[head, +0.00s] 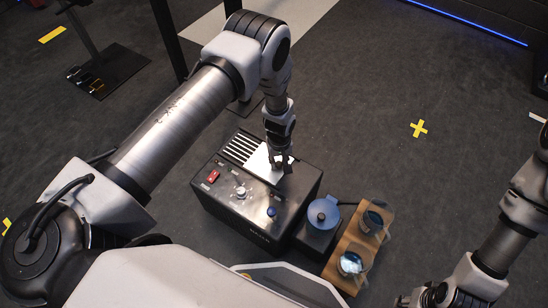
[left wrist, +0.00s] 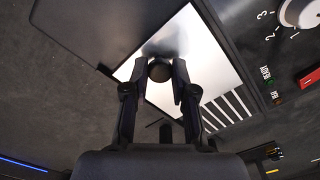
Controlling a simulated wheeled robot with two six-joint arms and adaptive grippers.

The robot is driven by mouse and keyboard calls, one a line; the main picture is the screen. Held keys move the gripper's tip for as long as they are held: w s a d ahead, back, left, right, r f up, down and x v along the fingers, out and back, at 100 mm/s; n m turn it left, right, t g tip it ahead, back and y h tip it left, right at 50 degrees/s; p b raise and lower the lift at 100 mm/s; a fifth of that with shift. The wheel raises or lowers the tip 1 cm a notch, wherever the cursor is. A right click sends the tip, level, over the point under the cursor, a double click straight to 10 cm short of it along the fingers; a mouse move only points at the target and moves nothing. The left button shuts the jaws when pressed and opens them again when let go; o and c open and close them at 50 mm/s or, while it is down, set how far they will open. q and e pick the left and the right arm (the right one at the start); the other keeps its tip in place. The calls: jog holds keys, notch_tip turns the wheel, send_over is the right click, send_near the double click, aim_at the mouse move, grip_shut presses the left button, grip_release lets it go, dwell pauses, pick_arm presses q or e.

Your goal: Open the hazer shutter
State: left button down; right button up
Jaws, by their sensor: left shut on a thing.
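The hazer is a black box (head: 232,205) on the floor, with pale slots (head: 238,147) on its top. Its shutter is a shiny pale plate (head: 257,163) lying over part of the slots. The plate (left wrist: 187,45) also shows in the left wrist view, with the bare slots (left wrist: 228,106) beside it. My left gripper (head: 281,162) is over the plate. In the left wrist view its fingers (left wrist: 160,78) are shut on the round dark shutter knob (left wrist: 160,70). My right gripper (head: 425,297) is at the bottom right, away from the hazer; its fingers are not clear.
The hazer's top has a red switch (head: 213,176), a pale dial (head: 240,191) and a blue button (head: 271,211). A blue lidded pot (head: 323,213) and a wooden tray (head: 346,250) with two glass vessels stand to its right. Floor beyond is clear around a yellow cross (head: 418,128).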

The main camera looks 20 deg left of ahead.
pick_arm(q)
jog(key=c, duration=0.9)
grip_release()
jog(key=shift+c, duration=0.2)
notch_tip(320, 180, up, 12)
